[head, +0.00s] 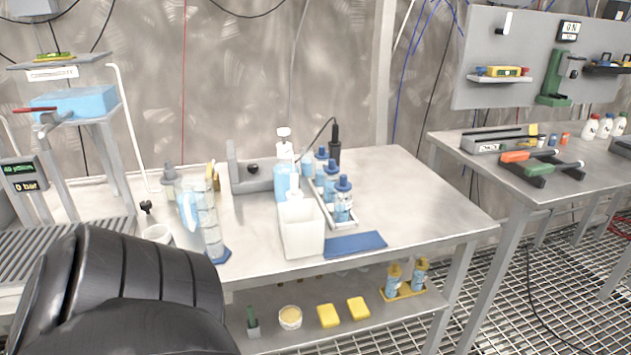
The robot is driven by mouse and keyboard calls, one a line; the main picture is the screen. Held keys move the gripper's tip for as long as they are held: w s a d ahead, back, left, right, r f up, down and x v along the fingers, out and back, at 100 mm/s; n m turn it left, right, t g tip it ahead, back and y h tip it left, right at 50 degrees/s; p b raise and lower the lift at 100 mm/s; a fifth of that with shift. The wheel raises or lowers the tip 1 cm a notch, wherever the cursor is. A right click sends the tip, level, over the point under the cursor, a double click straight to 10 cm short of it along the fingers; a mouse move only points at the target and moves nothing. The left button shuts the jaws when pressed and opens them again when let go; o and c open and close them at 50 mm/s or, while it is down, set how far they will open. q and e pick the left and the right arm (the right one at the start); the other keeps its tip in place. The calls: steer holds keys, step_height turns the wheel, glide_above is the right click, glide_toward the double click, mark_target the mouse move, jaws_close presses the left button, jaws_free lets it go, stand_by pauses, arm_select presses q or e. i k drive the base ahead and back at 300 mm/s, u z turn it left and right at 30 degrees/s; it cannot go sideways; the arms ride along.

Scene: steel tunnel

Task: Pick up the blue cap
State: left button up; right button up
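A small blue piece that looks like a loose cap (553,140) stands on the right table, between a pale piece and an orange cap (565,138); it is too small to see clearly. Other blue caps sit on bottles: several light-blue bottles (342,203) with dark-blue caps stand upright in a rack (346,222) on the middle table. A black, ribbed part of my own body fills the lower left of the head view and hides the front left of the middle table. Neither gripper's fingertips show.
The right table (480,170) carries an orange-handled tool (540,160) in front of the caps. Grating floor lies between the tables.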

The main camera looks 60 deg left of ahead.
mark_target(343, 184)
steer(key=i, duration=0.4)
steer(key=u, duration=1.95)
